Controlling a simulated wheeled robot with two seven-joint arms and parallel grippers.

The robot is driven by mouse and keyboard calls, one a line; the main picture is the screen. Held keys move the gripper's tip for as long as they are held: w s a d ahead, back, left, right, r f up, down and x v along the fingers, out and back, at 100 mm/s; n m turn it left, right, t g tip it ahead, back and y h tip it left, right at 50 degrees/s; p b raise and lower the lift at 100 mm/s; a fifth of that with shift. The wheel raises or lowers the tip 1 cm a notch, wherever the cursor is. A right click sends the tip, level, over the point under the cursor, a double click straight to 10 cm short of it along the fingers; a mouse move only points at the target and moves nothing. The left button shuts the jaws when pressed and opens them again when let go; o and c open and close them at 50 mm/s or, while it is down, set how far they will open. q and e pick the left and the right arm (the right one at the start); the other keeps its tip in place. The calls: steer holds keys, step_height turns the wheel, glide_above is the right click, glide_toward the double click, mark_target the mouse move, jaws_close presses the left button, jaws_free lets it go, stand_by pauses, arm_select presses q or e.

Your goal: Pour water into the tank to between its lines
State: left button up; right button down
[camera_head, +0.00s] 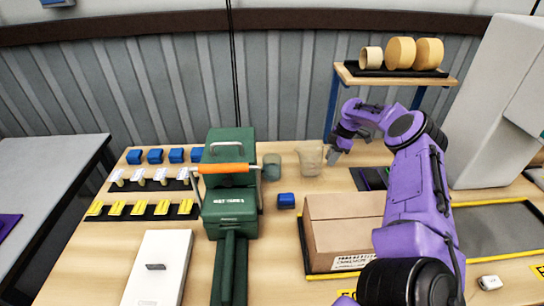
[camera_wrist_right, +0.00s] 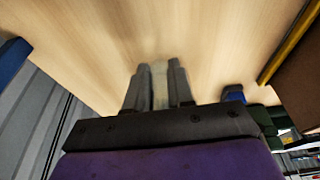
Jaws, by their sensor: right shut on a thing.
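A pale, see-through jug (camera_head: 310,158) stands upright on the wooden table (camera_head: 285,235) near its back edge. My right gripper (camera_head: 334,156) reaches to the jug's right side. Its fingers are shut on a pale narrow part, likely the jug's handle, which shows between them in the right wrist view (camera_wrist_right: 160,82). A grey-green see-through vessel (camera_head: 271,167) stands left of the jug, beside the green machine; it may be the tank. Its lines and any water level are too small to tell. My left gripper is not in view.
A green machine (camera_head: 229,190) with an orange handle stands left of the vessels. A blue block (camera_head: 286,200) and a carton (camera_head: 341,225) lie in front. A raised shelf (camera_head: 395,78) with round tan items is behind the arm. Rows of small parts fill the left side.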

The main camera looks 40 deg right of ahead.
steer(key=shift+d+f+t+y+b, duration=0.15)
steer(key=shift+f+t+y+b, duration=0.15)
steer(key=shift+f+b, duration=0.45)
steer(key=shift+s, duration=0.1)
arm_select(q)
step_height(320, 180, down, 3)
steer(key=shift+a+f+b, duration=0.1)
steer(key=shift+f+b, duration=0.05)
steer(key=shift+b, duration=0.15)
arm_select(e)
steer(key=shift+r+y, duration=0.1)
steer(key=shift+y, duration=0.2)
